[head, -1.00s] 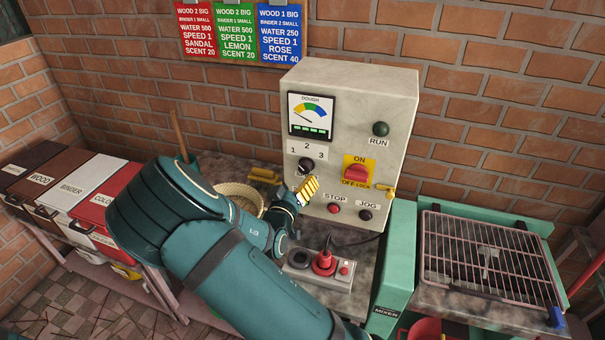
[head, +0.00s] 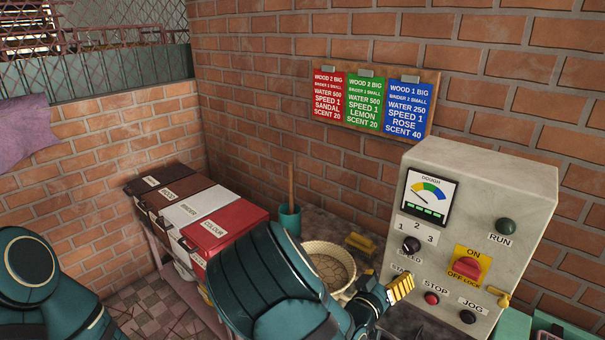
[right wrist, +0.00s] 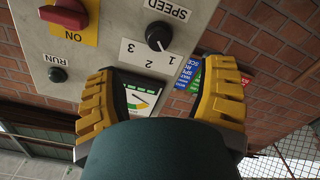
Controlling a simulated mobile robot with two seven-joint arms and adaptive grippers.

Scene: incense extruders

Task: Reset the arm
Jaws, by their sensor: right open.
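My right gripper (head: 400,288) is in front of the lower left of the grey control box (head: 530,190) in the head view, with its yellow fingers up. The right wrist view shows the same gripper (right wrist: 160,75) with its fingers spread wide and nothing between them. That view is upside down, with the black speed knob (right wrist: 158,36) and dough gauge (right wrist: 140,98) beyond the fingers. In the head view the speed knob (head: 411,244) is just above the gripper, apart from it. My left arm (head: 40,280) shows at the lower left; its gripper is out of view.
A red on/off switch (head: 466,267), stop button (head: 432,298) and jog button (head: 468,317) are right of the gripper. A round basin (head: 330,268) and a teal pot (head: 289,222) with a stick stand behind my right arm. Labelled bins (head: 218,229) are at left.

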